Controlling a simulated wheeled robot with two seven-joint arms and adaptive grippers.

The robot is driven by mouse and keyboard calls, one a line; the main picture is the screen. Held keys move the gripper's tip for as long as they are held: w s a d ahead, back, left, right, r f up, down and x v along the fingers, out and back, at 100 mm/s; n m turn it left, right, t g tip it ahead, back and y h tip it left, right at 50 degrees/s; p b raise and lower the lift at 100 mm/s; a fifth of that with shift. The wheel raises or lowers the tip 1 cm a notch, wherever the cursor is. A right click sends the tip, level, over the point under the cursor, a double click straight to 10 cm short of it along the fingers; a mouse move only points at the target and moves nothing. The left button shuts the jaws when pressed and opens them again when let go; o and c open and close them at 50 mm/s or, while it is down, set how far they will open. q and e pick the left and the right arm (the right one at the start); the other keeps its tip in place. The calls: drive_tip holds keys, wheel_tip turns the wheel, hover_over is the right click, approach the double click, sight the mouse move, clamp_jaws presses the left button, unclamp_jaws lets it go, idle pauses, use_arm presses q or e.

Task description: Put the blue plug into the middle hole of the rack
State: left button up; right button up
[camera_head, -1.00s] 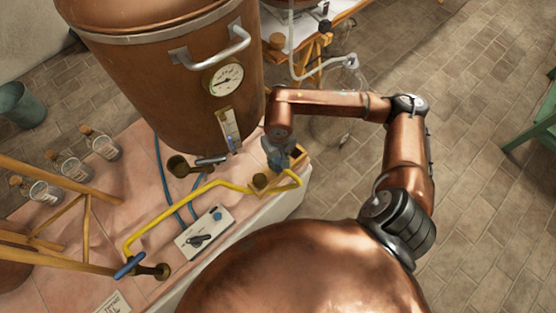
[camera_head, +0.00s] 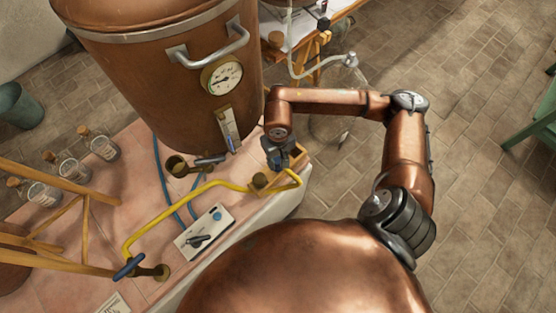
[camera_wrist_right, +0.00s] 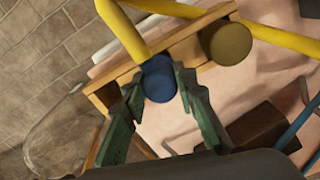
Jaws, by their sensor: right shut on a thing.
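The blue plug (camera_wrist_right: 159,78) shows as a round blue top between my right fingertips in the right wrist view. My right gripper (camera_wrist_right: 160,88) is shut on it. In the head view my right gripper (camera_head: 277,158) points down over the wooden rack (camera_head: 299,156), which also shows in the right wrist view (camera_wrist_right: 185,34). The plug overlaps the rack's middle in the wrist view. It hides what is under it, so I cannot tell whether it is above the middle hole or in it. My left gripper is not in view.
A round brass-coloured top (camera_wrist_right: 229,43) sits at one end of the rack. A yellow pipe (camera_head: 205,188) runs close beside the rack and my gripper. The copper boiler (camera_head: 165,85) stands close on the left. A white switch box (camera_head: 205,230) lies in front.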

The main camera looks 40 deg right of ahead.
drive_tip(key=shift+f+b, duration=0.35)
drive_tip(key=shift+b, duration=0.2)
idle(0.9)
drive_tip(key=o, duration=1.2)
drive_tip(key=shift+o, duration=0.2)
drive_tip(key=shift+r, duration=0.2)
drive_tip(key=shift+r+p, duration=1.35)
drive_tip(key=shift+r, duration=2)
